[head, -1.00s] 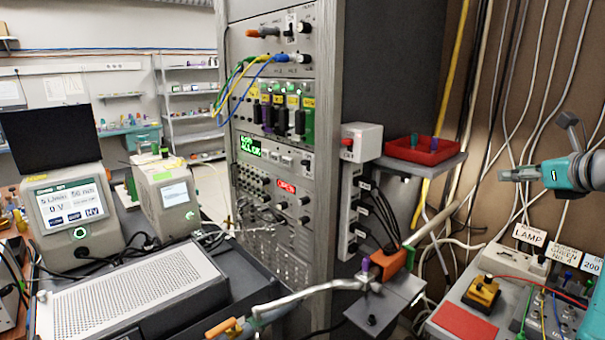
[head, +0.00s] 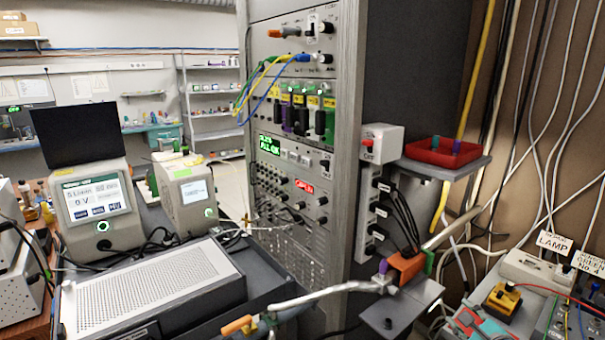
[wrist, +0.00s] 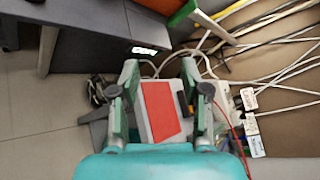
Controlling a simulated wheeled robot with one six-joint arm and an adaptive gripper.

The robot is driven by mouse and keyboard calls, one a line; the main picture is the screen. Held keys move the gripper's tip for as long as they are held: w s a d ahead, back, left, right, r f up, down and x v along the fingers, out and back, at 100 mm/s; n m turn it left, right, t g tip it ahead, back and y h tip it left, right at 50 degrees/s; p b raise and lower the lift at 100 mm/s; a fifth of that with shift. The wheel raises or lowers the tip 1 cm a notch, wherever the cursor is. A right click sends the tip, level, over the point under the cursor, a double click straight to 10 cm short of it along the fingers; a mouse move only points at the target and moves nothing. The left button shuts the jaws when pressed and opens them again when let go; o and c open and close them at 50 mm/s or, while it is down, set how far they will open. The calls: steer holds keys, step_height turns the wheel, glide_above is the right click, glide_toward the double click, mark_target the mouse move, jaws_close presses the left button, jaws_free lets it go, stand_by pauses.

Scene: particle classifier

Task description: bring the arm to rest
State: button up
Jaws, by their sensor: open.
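My gripper (wrist: 160,72) shows in the wrist view with its two grey fingers spread wide apart and nothing held between them. The camera looks down past the fingers, and a box with a red panel (wrist: 165,112) shows beyond the gap. The distance from the fingers to the box is hard to judge. In the head view a small teal part at the bottom right edge, over the red panel, looks like part of my arm.
An instrument rack (head: 295,150) stands in the middle. A shelf with a red tray (head: 443,152) and an orange clamp (head: 405,266) stick out to its right. A control box with a yellow switch (head: 502,302) is at lower right. Cables hang along the right wall.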

steer(key=s+a+f+n+h, duration=0.1)
steer(key=s+a+f+n, duration=0.45)
steer(key=s+f, duration=0.5)
steer(key=s+a+f+n, duration=0.5)
steer(key=s+a+f, duration=0.2)
steer(key=s, duration=0.6)
steer(key=s+a+r+n, duration=0.2)
steer(key=s+n, duration=0.3)
steer(key=s, duration=0.4)
steer(key=s+a+r+n, duration=0.2)
steer(key=s+n, duration=0.3)
steer(key=s, duration=0.3)
steer(key=s+a+r+n, duration=0.2)
steer(key=s+r+n, duration=0.2)
steer(key=s, duration=0.5)
steer(key=shift+s+n+y, duration=0.3)
steer(key=shift+n+y, duration=0.1)
steer(key=shift+n, duration=0.45)
